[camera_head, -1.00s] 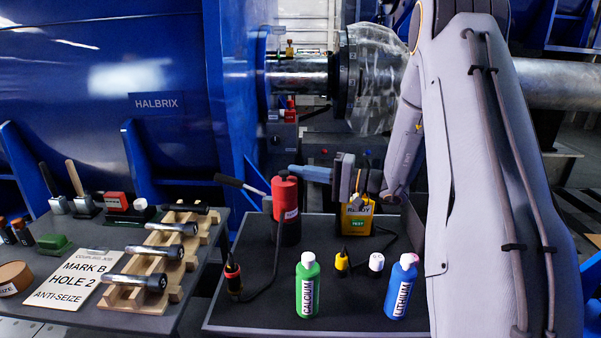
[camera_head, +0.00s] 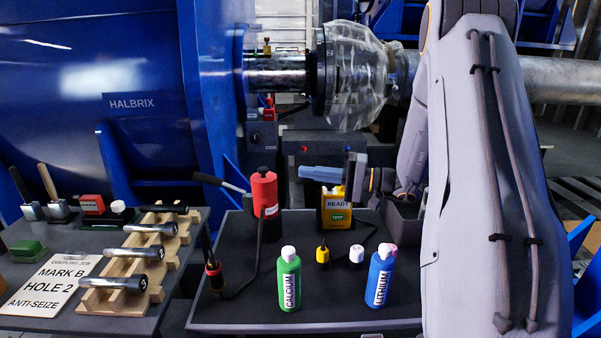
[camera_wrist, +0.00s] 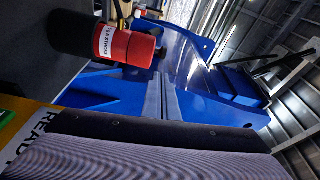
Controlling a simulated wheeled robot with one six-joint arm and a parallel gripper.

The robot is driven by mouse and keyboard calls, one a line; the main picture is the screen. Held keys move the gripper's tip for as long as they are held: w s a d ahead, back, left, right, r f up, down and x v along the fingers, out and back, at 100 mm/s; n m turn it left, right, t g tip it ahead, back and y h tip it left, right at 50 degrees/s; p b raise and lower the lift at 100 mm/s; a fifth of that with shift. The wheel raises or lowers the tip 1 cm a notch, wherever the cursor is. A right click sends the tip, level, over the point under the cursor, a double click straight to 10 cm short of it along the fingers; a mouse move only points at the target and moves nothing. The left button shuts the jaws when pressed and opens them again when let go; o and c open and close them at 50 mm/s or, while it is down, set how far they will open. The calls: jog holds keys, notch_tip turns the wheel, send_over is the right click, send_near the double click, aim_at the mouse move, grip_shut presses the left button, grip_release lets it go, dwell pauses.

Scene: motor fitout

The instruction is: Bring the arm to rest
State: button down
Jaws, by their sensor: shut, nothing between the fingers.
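My arm (camera_head: 490,170) stands large at the right of the head view, its upper link upright and its forearm dropping behind it. My gripper (camera_head: 303,172) points left above the dark tray table, its blue-grey fingers shut and empty. It appears apart from the red pump (camera_head: 264,192) to its left, and it overlaps the top of the yellow READY box (camera_head: 335,213) in the picture. In the wrist view the red pump (camera_wrist: 130,46) lies sideways at upper left, and a broad grey-black part of my gripper fills the bottom.
A green CALCIUM bottle (camera_head: 289,283) and a blue LITHIUM bottle (camera_head: 381,280) stand at the front of the table (camera_head: 330,322). A wooden rack (camera_head: 121,300) with several bolts is at left. The blue HALBRIX motor (camera_head: 90,150) and plastic-wrapped coupling (camera_head: 358,80) are behind.

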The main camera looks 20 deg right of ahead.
jog(key=s+a+n+g+h, duration=0.1)
jog(key=s+a+n+g, duration=0.1)
jog(key=s+a+g, duration=0.55)
jog(key=s+a+n+g+h, duration=0.15)
jog(key=s+a, duration=0.35)
jog(key=a, duration=0.5)
jog(key=s+a+f+n+g+h, duration=0.1)
jog(key=s+a+g+h, duration=0.1)
jog(key=s, duration=0.4)
jog(key=s+a+n+g+h, duration=0.1)
jog(key=s+a+g+h, duration=0.15)
jog(key=s, duration=0.25)
jog(key=s+d+n+t+h, duration=0.3)
jog(key=s+t+h, duration=0.1)
jog(key=s+h, duration=0.4)
jog(key=s+d+r+m+p, duration=0.1)
jog(key=d+r+m+p, duration=0.2)
jog(key=d+r+p, duration=0.4)
jog(key=d+p, duration=0.2)
jog(key=p, duration=0.6)
jog(key=shift+s+g, duration=0.2)
jog(key=shift+g, duration=0.15)
jog(key=shift+r, duration=0.1)
